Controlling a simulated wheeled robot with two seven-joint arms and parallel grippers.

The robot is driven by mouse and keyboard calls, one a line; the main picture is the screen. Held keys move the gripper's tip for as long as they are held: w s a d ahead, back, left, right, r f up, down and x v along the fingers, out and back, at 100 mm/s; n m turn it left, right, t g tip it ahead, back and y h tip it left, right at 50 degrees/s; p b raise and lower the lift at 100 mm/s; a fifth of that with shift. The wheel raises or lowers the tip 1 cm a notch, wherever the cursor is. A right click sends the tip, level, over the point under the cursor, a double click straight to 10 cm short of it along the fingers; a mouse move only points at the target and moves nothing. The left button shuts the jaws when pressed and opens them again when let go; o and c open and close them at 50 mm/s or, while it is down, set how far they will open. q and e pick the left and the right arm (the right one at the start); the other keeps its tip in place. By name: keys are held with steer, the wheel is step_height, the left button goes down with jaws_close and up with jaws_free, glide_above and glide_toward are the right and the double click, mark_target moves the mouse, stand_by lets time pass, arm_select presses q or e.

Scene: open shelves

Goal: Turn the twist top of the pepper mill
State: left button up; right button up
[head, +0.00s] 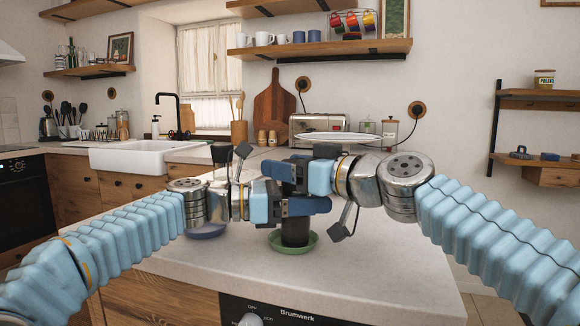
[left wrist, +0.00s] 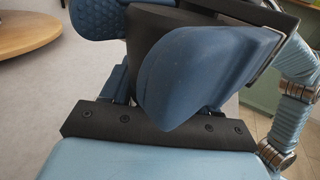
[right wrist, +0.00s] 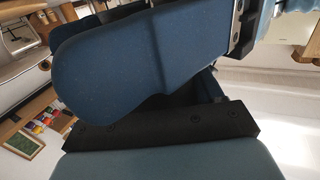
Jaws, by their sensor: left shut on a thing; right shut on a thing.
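The dark pepper mill (head: 295,232) stands upright on a green saucer (head: 309,241) on the counter. Most of its upper part is hidden behind my grippers in the head view. My left gripper (head: 298,206) comes in from the left and is shut around the mill's body. The dark body shows between its blue fingers in the left wrist view (left wrist: 168,32). My right gripper (head: 297,172) comes in from the right, just above the left one, and is shut around the mill's top. In the right wrist view its blue fingers hide most of what they hold.
A dark-topped object (head: 220,154) stands behind my left arm, above a blue saucer (head: 207,233). The counter's right part (head: 385,262) is clear. An oven panel lies below the front edge.

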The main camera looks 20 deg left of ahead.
steer(key=shift+c, duration=0.5)
steer(key=shift+m+t+h, duration=0.4)
steer(key=shift+t, duration=0.1)
steer(key=m+t+h, duration=0.3)
steer(key=t, duration=0.1)
steer(key=shift+w+a+f, duration=0.1)
steer(key=shift+f, duration=0.15)
steer(key=m+t+h, duration=0.2)
steer(key=shift+w+f+h, duration=0.15)
steer(key=shift+w+h, duration=0.05)
steer(key=shift+h, duration=0.2)
steer(key=m+t+h, duration=0.1)
steer(key=h, duration=0.1)
steer(key=d+m+h, duration=0.1)
steer(key=m+h, duration=0.1)
steer(key=m+t+h, duration=0.1)
steer(key=shift+w+d+r+m+t+h, duration=0.2)
steer(key=shift+w+m+t+h, duration=0.1)
steer(key=shift+h, duration=0.1)
steer(key=shift+d+r+m+h, duration=0.1)
steer(key=shift+d+m+h, duration=0.1)
steer(key=shift+m+h, duration=0.95)
steer(key=shift+d+r+m+h, duration=0.15)
steer(key=shift+m+h, duration=0.5)
steer(key=shift+h, duration=1)
steer(key=shift+f, duration=0.1)
